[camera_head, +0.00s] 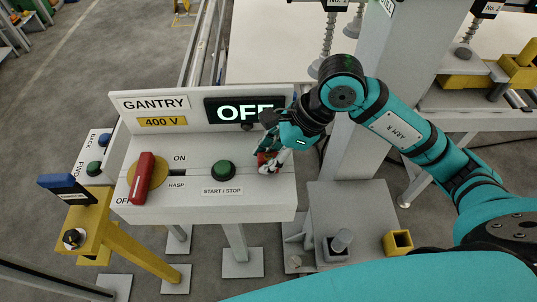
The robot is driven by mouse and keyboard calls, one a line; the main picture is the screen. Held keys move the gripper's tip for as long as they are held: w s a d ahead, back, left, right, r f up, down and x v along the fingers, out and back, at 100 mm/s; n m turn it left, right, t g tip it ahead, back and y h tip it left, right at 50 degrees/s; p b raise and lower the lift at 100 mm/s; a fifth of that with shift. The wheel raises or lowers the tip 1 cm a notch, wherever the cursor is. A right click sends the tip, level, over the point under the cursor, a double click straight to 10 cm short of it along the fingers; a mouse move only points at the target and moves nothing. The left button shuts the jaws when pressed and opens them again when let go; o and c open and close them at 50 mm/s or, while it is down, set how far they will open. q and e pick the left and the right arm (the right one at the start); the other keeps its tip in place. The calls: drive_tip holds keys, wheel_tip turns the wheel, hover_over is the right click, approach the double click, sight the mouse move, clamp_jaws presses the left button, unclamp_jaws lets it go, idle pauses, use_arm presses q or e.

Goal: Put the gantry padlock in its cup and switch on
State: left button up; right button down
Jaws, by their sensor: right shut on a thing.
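The control box (190,150) reads GANTRY, with its display (244,112) showing OFF. Its red switch handle (142,178) sits on a yellow disc and points down toward the OFF mark. My right gripper (271,160) is at the right end of the box top, shut on a small red thing (264,158) that looks like the padlock; the fingers hide most of it. A yellow square open cup (398,242) stands on the grey base plate at the lower right, apart from the gripper. My left gripper is not in view.
A green START / STOP button (223,170) is left of my right gripper. A yellow stand (110,225) with a blue-topped part is at the left. A grey post (375,110) rises behind my right arm. A grey fitting (338,244) stands left of the yellow cup.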

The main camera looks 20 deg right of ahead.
drive_tip(key=c, duration=1)
unclamp_jaws()
drive_tip(key=v, duration=1.2)
